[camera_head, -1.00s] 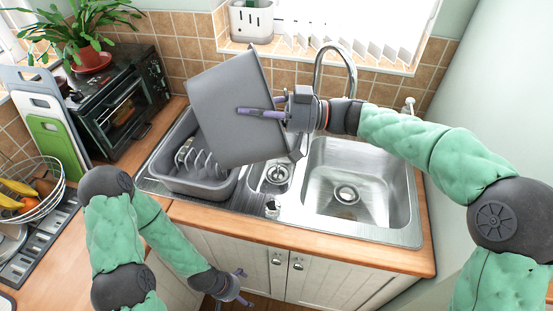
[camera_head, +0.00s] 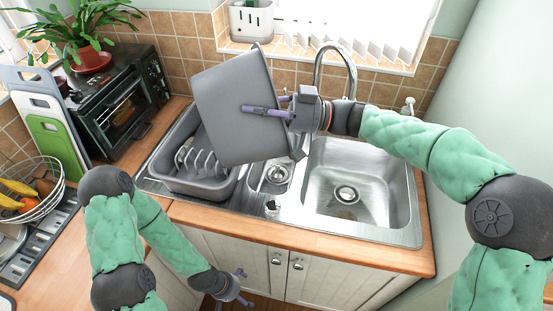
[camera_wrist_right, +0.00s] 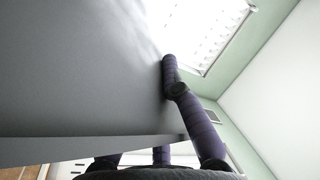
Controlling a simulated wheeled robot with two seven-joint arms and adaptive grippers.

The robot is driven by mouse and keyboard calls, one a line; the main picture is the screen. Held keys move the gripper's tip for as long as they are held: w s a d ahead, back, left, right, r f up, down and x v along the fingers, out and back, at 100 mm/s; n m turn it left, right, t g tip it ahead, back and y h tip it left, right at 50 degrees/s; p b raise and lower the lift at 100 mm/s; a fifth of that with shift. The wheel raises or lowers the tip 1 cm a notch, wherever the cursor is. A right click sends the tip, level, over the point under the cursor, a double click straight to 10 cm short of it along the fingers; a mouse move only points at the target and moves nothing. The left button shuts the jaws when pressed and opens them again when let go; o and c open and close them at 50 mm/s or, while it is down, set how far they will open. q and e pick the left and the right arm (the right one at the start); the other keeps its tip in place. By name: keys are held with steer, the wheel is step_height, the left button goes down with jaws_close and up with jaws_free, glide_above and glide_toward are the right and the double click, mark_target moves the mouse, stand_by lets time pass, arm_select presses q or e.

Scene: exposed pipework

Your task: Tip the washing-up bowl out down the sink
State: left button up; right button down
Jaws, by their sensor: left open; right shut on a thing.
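The grey washing-up bowl (camera_head: 238,110) is tilted steeply on its side in the head view, its underside towards me. It is held in the air over the drainer side and the small middle basin. My right gripper (camera_head: 268,108) is shut on its wall at the right; the bowl also fills the left of the right wrist view (camera_wrist_right: 80,70), with purple fingers (camera_wrist_right: 180,90) at its edge. The bowl's inside is hidden. The steel sink basin (camera_head: 375,190) lies to the right, empty, with a round drain. My left gripper (camera_head: 242,286) is open and empty, low before the cupboards.
A grey dish rack (camera_head: 190,185) sits on the drainer below the bowl. The curved tap (camera_head: 318,72) rises behind the sink. A black mini oven (camera_head: 118,105), chopping boards (camera_head: 50,135) and a fruit basket (camera_head: 40,195) stand at the left.

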steer(key=shift+w+d+b, duration=0.1)
steer(key=shift+d+b, duration=0.35)
steer(key=shift+b, duration=0.15)
